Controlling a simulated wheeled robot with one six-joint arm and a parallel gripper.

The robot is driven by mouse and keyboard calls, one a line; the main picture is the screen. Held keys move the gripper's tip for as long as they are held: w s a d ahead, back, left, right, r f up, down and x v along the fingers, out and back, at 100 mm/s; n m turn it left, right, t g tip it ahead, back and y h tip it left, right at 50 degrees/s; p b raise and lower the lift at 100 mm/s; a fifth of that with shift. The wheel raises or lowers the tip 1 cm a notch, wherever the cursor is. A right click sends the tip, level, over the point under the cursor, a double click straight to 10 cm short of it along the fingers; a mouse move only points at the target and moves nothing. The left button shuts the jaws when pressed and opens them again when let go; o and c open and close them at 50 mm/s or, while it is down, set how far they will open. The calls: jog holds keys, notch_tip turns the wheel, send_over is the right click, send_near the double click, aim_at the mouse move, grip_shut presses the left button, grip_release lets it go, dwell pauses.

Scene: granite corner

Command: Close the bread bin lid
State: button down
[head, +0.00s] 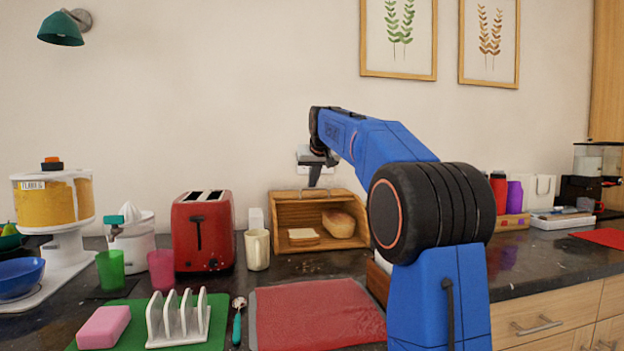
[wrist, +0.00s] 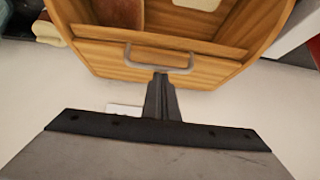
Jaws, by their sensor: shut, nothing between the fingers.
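The wooden bread bin (head: 286,214) stands against the wall with its front open. A loaf (head: 338,223) and bread slices (head: 303,236) are inside. Its lid is raised, with a grey bar handle along the top edge; the handle (wrist: 158,56) shows clearly in the wrist view, on the wooden lid (wrist: 105,62). My gripper (head: 315,182) is above the bin's top, pointing down, shut and empty. In the wrist view the shut fingertips (wrist: 160,78) are right by the middle of the handle; I cannot tell if they touch it.
A red toaster (head: 203,234) and a cream mug (head: 257,250) stand left of the bin. A red mat (head: 318,315), a spoon (head: 238,318) and a white toast rack (head: 178,320) lie in front. The wall is close behind the bin.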

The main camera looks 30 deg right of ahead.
jog(key=shift+s+a, duration=0.1)
jog(key=shift+s, duration=0.15)
dwell(0.3)
